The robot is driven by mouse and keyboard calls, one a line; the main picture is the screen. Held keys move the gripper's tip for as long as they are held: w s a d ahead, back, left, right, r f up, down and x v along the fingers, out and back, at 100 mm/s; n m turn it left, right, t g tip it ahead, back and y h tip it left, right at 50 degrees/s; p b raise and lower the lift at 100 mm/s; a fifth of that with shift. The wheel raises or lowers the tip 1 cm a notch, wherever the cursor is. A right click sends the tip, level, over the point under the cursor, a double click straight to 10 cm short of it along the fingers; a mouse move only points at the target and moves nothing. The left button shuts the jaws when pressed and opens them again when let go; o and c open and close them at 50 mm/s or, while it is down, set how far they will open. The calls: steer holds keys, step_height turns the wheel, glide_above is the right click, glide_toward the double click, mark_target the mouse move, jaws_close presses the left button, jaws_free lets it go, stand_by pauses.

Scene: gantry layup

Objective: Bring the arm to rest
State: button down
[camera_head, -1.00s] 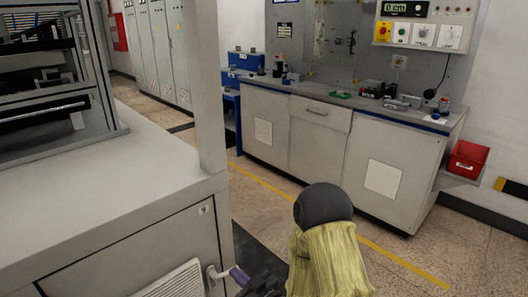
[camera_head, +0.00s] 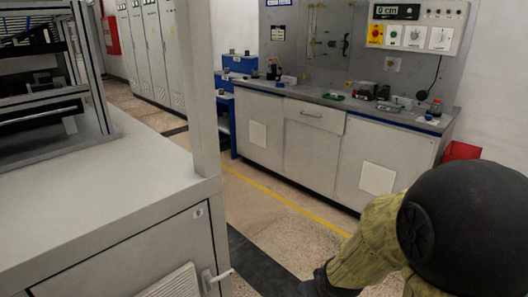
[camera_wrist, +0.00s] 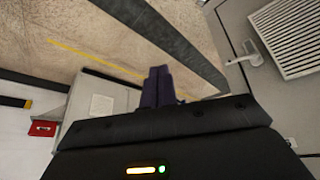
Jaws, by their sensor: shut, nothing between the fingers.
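My gripper (camera_wrist: 157,86) shows in the wrist view, its two dark purple fingers together with nothing between them. It is in free air over the floor, beside the grey machine cabinet. In the head view my arm (camera_head: 465,230) fills the lower right, with a black round joint and a yellow-green sleeve. The gripper's fingers are not visible in the head view.
A grey machine cabinet (camera_head: 100,215) with a post and a door handle (camera_head: 216,277) stands at the left. A workbench (camera_head: 310,140) with small items and a control panel (camera_head: 418,30) stands at the back. A red bin (camera_head: 461,151) is partly hidden by my arm. Floor (camera_head: 265,213) between them is clear.

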steer(key=s+d+r+m+g, duration=0.2)
steer(key=s, duration=0.5)
step_height(320, 180, up, 30)
steer(key=p, duration=2.9)
steer(key=shift+g+p, duration=0.3)
steer(key=shift+p, duration=0.05)
steer(key=shift+w, duration=0.1)
steer(key=shift+s+d, duration=0.1)
steer(key=shift+s, duration=0.1)
steer(key=c, duration=2.2)
jaws_free()
